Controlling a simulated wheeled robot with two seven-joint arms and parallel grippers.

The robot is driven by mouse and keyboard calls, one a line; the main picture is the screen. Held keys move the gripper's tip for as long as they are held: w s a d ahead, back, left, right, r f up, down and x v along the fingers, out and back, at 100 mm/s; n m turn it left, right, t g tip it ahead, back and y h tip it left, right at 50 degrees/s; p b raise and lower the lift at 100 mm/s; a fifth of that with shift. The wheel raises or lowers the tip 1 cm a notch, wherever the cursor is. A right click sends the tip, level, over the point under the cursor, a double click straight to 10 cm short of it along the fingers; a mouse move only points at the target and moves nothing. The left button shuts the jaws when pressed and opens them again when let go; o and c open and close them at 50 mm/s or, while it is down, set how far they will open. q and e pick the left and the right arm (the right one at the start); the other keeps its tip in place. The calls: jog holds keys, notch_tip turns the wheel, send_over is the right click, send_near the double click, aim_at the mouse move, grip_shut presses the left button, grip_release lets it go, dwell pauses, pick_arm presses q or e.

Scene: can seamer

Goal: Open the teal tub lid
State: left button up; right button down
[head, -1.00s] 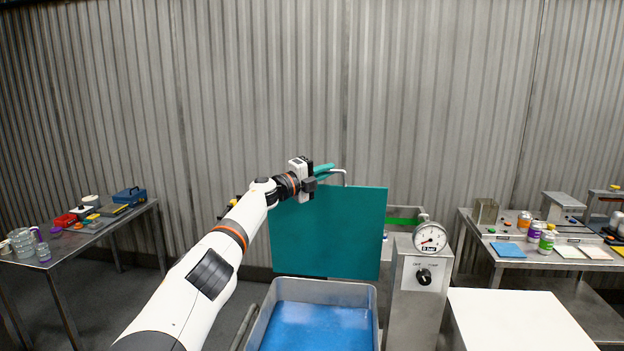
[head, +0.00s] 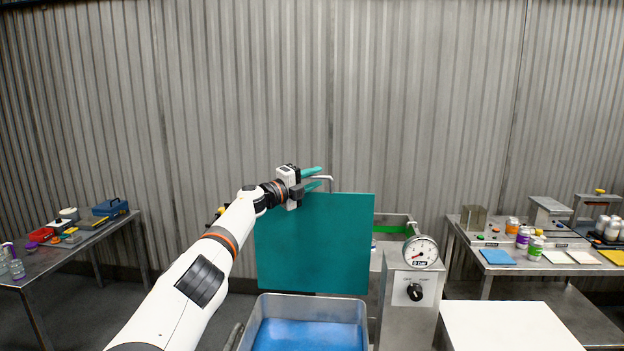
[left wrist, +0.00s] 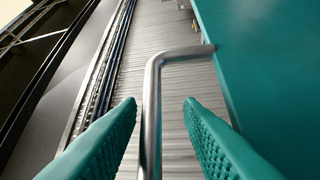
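The teal lid (head: 315,242) stands upright at the back of the grey metal tub (head: 362,320), whose blue inside is uncovered. A bent metal handle (head: 329,180) sticks out from the lid's top edge. In the left wrist view, the lid (left wrist: 270,60) fills the right side and the handle (left wrist: 153,95) runs between my fingers. My left gripper (head: 318,178) is at the lid's top edge, its teal fingers apart. In the left wrist view, the left gripper (left wrist: 160,105) is open with gaps on both sides of the handle. My right gripper is not in view.
A grey post with a dial gauge (head: 420,251) and a knob stands right of the tub. A white-topped block (head: 510,328) is at the front right. Side tables with jars and small items stand left (head: 85,240) and right (head: 480,238). A corrugated wall is behind.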

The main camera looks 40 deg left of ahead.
pick_arm(q)
jog(key=shift+s+a, duration=0.1)
jog(key=shift+s, duration=0.05)
jog(key=b+v, duration=0.5)
jog(key=v, duration=0.6)
jog(key=shift+s, duration=0.3)
jog(key=shift+a+f, duration=0.1)
jog(key=shift+f, duration=0.05)
